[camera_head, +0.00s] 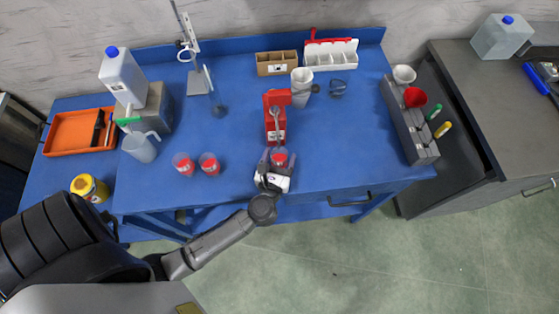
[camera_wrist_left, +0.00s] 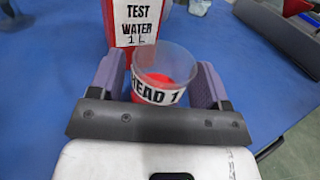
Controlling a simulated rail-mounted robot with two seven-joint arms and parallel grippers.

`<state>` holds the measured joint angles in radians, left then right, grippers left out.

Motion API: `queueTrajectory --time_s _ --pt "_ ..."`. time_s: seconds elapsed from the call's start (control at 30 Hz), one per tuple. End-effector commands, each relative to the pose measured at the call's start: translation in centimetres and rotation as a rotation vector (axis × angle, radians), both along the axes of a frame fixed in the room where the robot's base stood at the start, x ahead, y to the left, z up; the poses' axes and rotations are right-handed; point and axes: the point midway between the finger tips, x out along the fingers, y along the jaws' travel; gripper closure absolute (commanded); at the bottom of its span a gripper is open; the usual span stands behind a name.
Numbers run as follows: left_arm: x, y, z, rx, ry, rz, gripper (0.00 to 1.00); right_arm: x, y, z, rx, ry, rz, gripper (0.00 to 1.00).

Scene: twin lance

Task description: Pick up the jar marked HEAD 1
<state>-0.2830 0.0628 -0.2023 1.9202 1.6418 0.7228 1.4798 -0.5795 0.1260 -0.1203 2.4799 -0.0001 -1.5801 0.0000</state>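The jar marked HEAD 1 (camera_wrist_left: 158,95) is a clear cup with red contents and a white label. It stands upright near the table's front edge, and also shows in the head view (camera_head: 279,157). My left gripper (camera_head: 275,167) is at the jar, one finger on each side. In the left wrist view my left gripper (camera_wrist_left: 158,88) looks open around the jar, with a narrow gap by the left finger; contact on the right is unclear. Two similar red jars, one (camera_head: 183,164) and another (camera_head: 209,164), stand to the left. My right gripper is not in view.
A red stand (camera_head: 275,120) is just behind the jar; its front reads TEST WATER 1 L (camera_wrist_left: 138,25). A grey rack (camera_head: 411,125) stands at the table's right. A clear pitcher (camera_head: 140,147) is at left. The blue table (camera_head: 340,135) is clear right of the jar.

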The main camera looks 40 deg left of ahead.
Motion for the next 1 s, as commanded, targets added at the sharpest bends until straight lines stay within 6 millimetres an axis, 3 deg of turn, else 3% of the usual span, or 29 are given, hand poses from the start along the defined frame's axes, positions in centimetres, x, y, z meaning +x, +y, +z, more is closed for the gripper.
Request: queueTrajectory --time_s 0.5,1.0 --pt "-0.02 -0.02 0.02 -0.001 0.000 0.000 0.79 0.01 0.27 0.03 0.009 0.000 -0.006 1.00" --pt "0.06 -0.15 0.89 -0.001 0.000 -0.002 0.79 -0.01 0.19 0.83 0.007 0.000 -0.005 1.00"
